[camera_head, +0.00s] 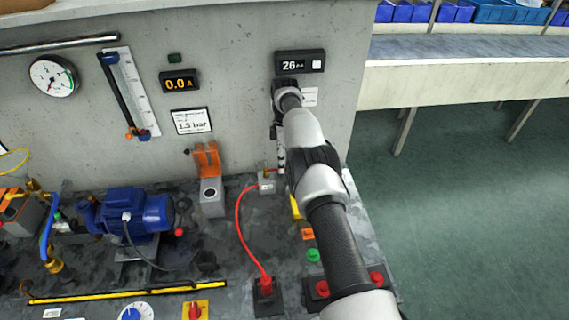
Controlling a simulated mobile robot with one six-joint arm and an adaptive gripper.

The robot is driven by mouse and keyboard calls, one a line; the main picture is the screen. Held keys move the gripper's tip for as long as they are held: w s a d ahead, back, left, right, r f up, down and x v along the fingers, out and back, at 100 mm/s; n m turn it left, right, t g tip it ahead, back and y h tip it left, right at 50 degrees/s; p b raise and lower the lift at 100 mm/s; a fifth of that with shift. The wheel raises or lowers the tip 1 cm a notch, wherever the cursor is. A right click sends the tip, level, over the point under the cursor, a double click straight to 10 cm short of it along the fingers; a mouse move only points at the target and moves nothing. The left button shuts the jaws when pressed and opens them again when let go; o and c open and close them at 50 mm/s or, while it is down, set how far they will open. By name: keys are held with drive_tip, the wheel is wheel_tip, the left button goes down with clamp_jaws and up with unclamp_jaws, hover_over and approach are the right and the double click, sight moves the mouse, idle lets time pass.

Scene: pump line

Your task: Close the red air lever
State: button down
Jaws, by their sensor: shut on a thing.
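A small grey air valve block (267,184) stands on the bench near the wall, with a red hose (240,225) running from it to a black base. A small bit of the red air lever (271,171) shows at the top of the block; the rest is hidden by my arm. My gripper (281,164) points down just right of the block, partly behind my arm. It is shut on the lever, though the contact itself is mostly hidden. The lever's exact angle cannot be told.
A blue pump (138,212) is farther left. The grey wall rises close behind; open floor lies right.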

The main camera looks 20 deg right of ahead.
drive_tip(key=c, duration=1.7)
unclamp_jaws()
drive_tip(key=shift+a, duration=0.1)
